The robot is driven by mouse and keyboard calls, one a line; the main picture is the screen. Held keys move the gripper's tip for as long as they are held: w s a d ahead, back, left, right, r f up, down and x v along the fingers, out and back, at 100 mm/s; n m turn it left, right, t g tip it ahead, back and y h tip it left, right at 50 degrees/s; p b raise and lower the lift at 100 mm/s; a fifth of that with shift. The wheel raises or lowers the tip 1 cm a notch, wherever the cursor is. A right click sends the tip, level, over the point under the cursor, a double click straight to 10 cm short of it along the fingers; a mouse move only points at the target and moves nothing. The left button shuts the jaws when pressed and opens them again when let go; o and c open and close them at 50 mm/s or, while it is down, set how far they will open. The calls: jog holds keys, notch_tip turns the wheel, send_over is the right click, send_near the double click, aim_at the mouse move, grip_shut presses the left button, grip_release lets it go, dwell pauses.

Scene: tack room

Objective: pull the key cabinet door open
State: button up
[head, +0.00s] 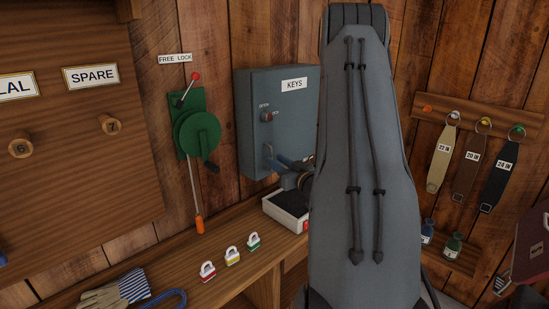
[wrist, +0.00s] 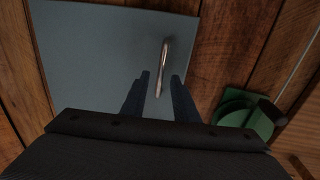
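The grey-blue key cabinet (head: 250,95) with a "KEYS" label hangs on the plank wall, left of my arm in the head view. Its door looks shut. In the wrist view, the metal bar handle (wrist: 165,55) stands out from the door (wrist: 90,60). My gripper (wrist: 160,75) is open, with one finger on each side of the handle's lower part and gaps showing. My arm hides the cabinet's right part in the head view.
A green winch (head: 197,133) with a red-knobbed lever is mounted left of the cabinet. Below, a wooden bench (head: 205,262) holds several small padlocks, striped gloves (head: 118,290) and a white-edged box (head: 287,208). Tagged straps (head: 442,158) hang at right.

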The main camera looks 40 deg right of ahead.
jog(key=shift+w+d, duration=0.1)
jog(key=shift+w, duration=0.85)
jog(key=shift+c, duration=0.4)
grip_shut()
jog(key=shift+d, duration=0.1)
dwell(0.3)
